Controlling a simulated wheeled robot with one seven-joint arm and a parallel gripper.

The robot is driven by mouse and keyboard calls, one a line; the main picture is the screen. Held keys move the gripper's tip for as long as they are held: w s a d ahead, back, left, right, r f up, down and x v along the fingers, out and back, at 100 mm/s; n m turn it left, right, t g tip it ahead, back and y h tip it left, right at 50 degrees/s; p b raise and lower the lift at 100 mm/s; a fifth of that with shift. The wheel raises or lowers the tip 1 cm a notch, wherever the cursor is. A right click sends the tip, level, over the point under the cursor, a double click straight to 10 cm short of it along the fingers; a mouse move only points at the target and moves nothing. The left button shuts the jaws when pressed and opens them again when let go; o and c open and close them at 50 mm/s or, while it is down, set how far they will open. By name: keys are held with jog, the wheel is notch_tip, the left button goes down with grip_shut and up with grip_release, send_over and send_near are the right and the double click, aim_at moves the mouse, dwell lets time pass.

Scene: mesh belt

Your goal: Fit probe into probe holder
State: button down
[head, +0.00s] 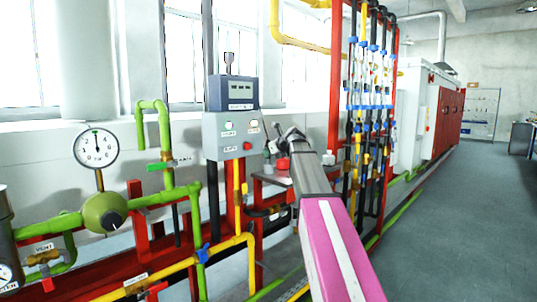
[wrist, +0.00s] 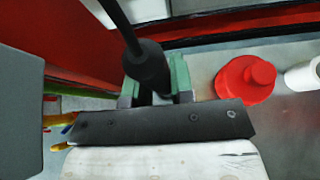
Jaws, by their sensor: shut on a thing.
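In the wrist view, my gripper (wrist: 156,90) is shut on a dark, rounded cylindrical thing that looks like the probe (wrist: 147,62). A thin black shaft or cable runs from it to the upper left. Its other end is out of view. In the head view, my gripper (head: 272,147) is small at the end of my arm, over a small grey bench beside the grey control box. I cannot make out the probe clearly there. I cannot surely identify the probe holder; a small dark upright fitting (head: 229,62) stands on top of the blue meter box (head: 233,92).
A red round cap (wrist: 245,80) and a white cylinder (wrist: 303,77) stand on the grey surface right of my gripper. The grey control box (head: 230,135), green and yellow pipes and a red pipe rack (head: 334,80) crowd this spot. The floor (head: 450,220) at right is clear.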

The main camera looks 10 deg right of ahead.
jog(key=c, duration=1)
grip_release()
jog(key=v, duration=1.2)
jog(key=shift+s, duration=0.1)
jog(key=shift+s, duration=0.1)
